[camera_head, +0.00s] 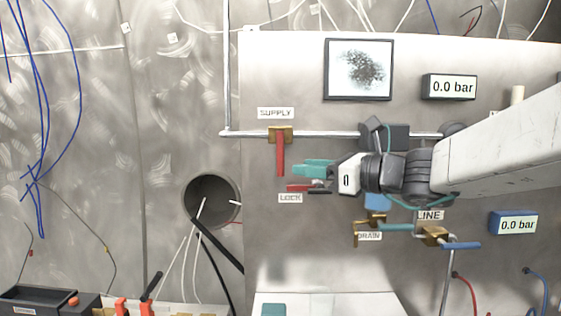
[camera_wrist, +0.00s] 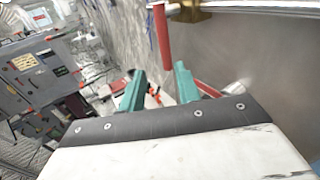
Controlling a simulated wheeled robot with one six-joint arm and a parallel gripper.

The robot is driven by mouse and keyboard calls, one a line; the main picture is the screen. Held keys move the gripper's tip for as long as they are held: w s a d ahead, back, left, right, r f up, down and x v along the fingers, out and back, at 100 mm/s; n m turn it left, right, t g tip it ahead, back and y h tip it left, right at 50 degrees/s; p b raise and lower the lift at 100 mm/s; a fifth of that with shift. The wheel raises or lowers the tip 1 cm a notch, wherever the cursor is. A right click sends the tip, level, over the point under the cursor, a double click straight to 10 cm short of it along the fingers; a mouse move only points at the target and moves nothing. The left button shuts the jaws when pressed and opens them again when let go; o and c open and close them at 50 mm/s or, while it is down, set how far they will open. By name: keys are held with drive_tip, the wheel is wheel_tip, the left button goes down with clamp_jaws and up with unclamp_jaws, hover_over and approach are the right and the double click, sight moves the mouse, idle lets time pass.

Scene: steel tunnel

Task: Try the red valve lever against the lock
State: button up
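The red valve lever (camera_head: 281,153) hangs straight down from the brass supply valve (camera_head: 281,133), under the SUPPLY label. In the wrist view the lever (camera_wrist: 163,38) hangs ahead of my gripper, its lower end in line with the gap between the fingertips. My gripper (camera_head: 296,168) has teal fingers and points left, just right of the lever's lower end, with a small gap seen in the head view. In the wrist view the gripper (camera_wrist: 159,72) is open with nothing between its fingers. The red and dark lock piece (camera_head: 303,188) sits just below the fingers, above the LOCK label.
A grey pipe (camera_head: 330,134) runs along the panel. Brass drain (camera_head: 375,218) and line (camera_head: 433,235) valves are below right. Two gauges read 0.0 bar, the upper (camera_head: 452,87) and the blue (camera_head: 514,223). A round hole (camera_head: 213,201) with cables is at left.

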sight(281, 160)
drive_tip(key=shift+m+t, duration=0.4)
drive_tip(key=x, duration=0.8)
drive_tip(key=shift+w+d+r, duration=0.2)
drive_tip(key=shift+w, duration=0.2)
